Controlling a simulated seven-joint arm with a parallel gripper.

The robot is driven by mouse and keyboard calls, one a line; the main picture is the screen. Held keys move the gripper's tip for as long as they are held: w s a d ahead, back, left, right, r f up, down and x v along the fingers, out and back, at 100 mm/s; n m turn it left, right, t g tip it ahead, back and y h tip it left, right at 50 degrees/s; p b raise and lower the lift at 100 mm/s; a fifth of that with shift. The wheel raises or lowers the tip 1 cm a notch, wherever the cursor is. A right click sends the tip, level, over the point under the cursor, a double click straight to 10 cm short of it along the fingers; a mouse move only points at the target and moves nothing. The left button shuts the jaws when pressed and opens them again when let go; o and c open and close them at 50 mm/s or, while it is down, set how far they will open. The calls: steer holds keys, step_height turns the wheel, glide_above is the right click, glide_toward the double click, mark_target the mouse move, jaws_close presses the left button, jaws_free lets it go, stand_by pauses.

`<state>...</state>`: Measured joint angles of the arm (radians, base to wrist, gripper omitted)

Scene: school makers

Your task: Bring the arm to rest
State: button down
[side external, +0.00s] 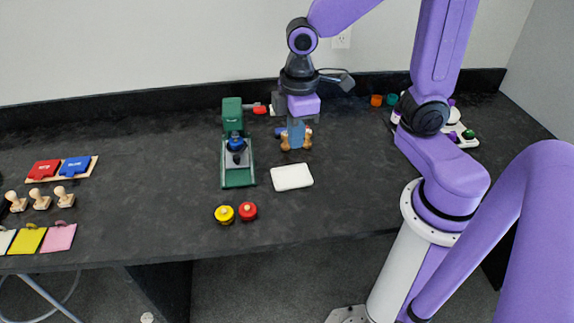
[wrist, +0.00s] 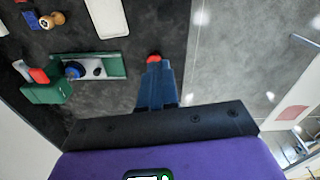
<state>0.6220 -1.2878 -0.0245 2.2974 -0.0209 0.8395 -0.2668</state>
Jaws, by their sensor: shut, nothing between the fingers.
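My arm's purple links hang over the dark worktop in the side view. My gripper (side external: 296,146) points down above the back middle of the worktop. Its blue-grey fingers are together and hold nothing. In the wrist view the closed fingers (wrist: 154,64) stand clear of the worktop, with a red round piece showing just past their tips. In the side view, small wooden pieces (side external: 285,143) and a blue block (side external: 308,133) show beside and behind the fingers, partly hidden.
A green press (side external: 238,178) stands left of my gripper, and a white pad (side external: 292,177) lies in front. Yellow (side external: 224,214) and red (side external: 248,211) round pieces lie near the front. Wooden stamps (side external: 40,200) stand at far left. The front right worktop is clear.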

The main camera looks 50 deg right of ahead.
steer(key=s+d+r+n, duration=0.1)
steer(key=s+d, duration=0.1)
steer(key=s, duration=1.2)
steer(key=shift+n, duration=0.4)
